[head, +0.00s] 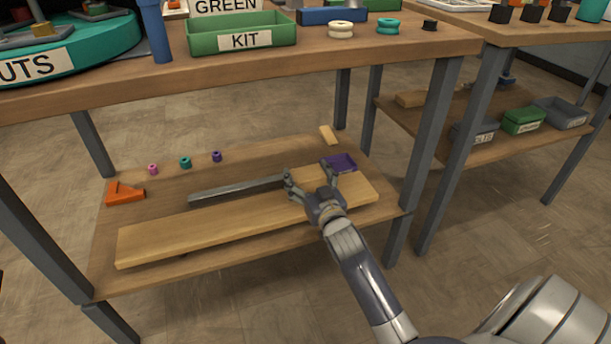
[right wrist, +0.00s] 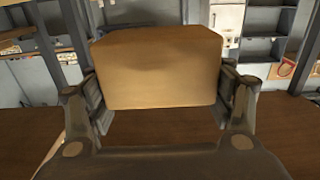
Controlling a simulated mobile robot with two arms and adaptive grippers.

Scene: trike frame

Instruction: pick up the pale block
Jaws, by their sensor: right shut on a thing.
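The pale block (right wrist: 158,68) fills the space between the fingers of my right gripper (right wrist: 160,100) in the right wrist view, with a finger pad at each side. In the head view my right gripper (head: 311,178) reaches over the right part of a long pale plank (head: 200,227) on the lower shelf. The block (head: 308,175) shows there as a pale patch between the fingers, partly hidden by the gripper. I cannot tell whether it touches the plank or shelf below. My left gripper is not in view.
A purple tray (head: 340,162) lies just right of the gripper, and a grey bar (head: 235,190) lies to its left. Another small pale piece (head: 328,135) is at the shelf's back. An orange part (head: 125,193) is at the left.

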